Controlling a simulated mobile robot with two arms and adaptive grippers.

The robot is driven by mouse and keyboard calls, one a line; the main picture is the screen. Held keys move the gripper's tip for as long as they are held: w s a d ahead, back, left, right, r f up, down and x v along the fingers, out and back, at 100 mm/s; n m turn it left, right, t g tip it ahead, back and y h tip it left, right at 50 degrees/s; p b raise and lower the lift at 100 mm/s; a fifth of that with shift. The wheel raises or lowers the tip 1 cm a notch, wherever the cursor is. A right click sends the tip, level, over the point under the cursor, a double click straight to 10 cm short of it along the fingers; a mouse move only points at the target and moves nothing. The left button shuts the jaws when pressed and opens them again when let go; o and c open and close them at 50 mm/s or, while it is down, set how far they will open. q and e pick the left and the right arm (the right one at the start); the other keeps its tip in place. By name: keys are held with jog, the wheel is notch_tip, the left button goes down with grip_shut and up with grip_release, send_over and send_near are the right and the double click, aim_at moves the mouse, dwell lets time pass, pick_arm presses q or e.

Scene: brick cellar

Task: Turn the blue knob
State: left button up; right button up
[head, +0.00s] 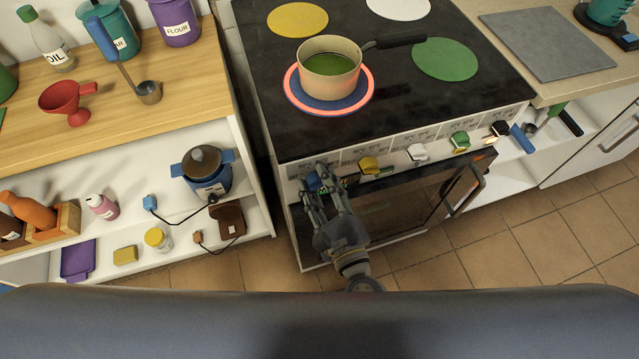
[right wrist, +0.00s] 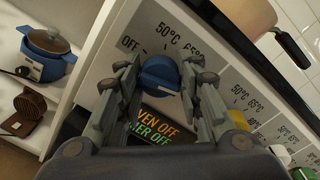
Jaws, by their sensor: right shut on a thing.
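The blue knob (head: 314,182) is at the left end of the stove's front panel, and it also shows in the right wrist view (right wrist: 160,72). My right gripper (head: 322,190) is at the panel, its fingers on both sides of the knob and shut on it. Beside the knob the panel reads OFF, 50°C and 65°C. A display (right wrist: 152,130) below it shows OVEN OFF in orange and a partly hidden line ending in OFF in green. The knob's exact pointing is hard to tell. My left gripper is not in view.
Yellow (head: 369,165), white (head: 417,152) and green (head: 460,140) knobs sit to the right on the panel. A pot (head: 329,75) stands on the blue plate (head: 300,98), whose ring glows red. The oven door handle (head: 468,186) juts out below. A shelf unit (head: 246,160) stands left.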

jog(key=o, duration=1.1)
jog(key=shift+c, duration=0.2)
jog(key=v, duration=1.2)
jog(key=shift+d, duration=0.1)
jog(key=s+d+f+n+g+h, duration=0.1)
jog(key=d+f+n+g, duration=0.5)
jog(key=f, duration=1)
jog(key=s+d+f+n+g+h, duration=0.1)
jog(key=d+f+n, duration=0.1)
jog(key=f+n, duration=1.05)
jog(key=s+d+f+n+g+h, duration=0.2)
jog(key=s+d+f+n+g, duration=0.2)
jog(key=s+f, duration=0.6)
jog(key=s+d+f+n+g+h, duration=0.2)
jog(key=s+d+f+n+g, duration=0.2)
jog(key=s+d+f, duration=0.3)
jog(key=s+f, duration=0.3)
jog(key=shift+s+d+g, duration=0.2)
jog(key=shift+s+g, duration=0.1)
jog(key=shift+g, duration=0.1)
